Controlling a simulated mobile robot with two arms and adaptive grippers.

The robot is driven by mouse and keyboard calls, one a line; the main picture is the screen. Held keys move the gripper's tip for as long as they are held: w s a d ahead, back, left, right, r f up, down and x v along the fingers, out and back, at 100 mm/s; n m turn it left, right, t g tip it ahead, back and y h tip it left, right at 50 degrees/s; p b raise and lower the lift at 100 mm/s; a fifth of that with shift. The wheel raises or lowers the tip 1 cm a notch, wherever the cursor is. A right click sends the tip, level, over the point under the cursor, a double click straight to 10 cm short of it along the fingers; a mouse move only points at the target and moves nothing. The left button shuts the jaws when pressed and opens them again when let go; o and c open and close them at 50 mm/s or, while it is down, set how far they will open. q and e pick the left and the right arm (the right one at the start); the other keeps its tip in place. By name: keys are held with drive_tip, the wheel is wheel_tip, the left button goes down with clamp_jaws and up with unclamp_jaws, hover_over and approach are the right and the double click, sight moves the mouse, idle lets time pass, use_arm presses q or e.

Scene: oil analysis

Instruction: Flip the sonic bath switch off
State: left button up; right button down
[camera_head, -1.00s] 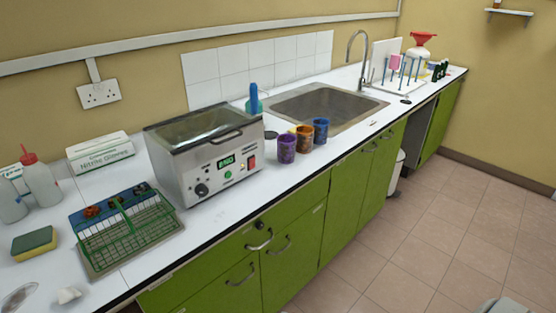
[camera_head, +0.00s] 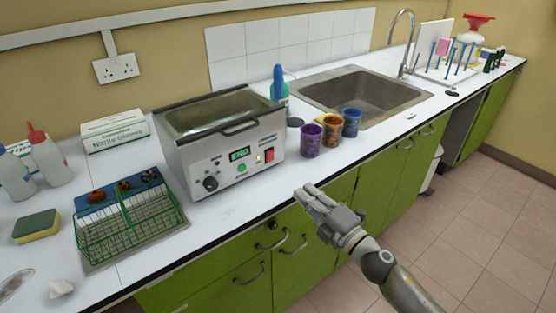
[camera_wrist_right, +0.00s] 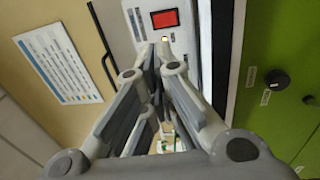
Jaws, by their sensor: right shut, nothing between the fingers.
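The sonic bath (camera_head: 225,140) is a steel box with an open top on the white counter. Its front panel carries a lit green display (camera_head: 239,154), a dark knob (camera_head: 210,184), a green button and a red rocker switch (camera_head: 269,155) at the right. Which way the rocker is tipped is too small to tell. My right gripper (camera_head: 305,196) is shut and empty, in front of the counter edge, below and right of the switch, apart from it. In the right wrist view the red switch (camera_wrist_right: 165,19) shows just beyond the closed fingertips (camera_wrist_right: 155,50). My left gripper is not in view.
Purple, orange and blue cups (camera_head: 331,132) stand right of the bath, before the sink (camera_head: 360,90). A green wire basket (camera_head: 130,225) sits to its left, with a glove box (camera_head: 115,132) behind. Green cupboards with handles lie below the counter edge.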

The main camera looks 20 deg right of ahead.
drive_tip(key=p, duration=0.2)
approach(265, 153)
drive_tip(key=x, duration=0.4)
drive_tip(key=shift+w, duration=0.4)
drive_tip(key=shift+w+a, duration=0.3)
drive_tip(key=shift+w, duration=0.35)
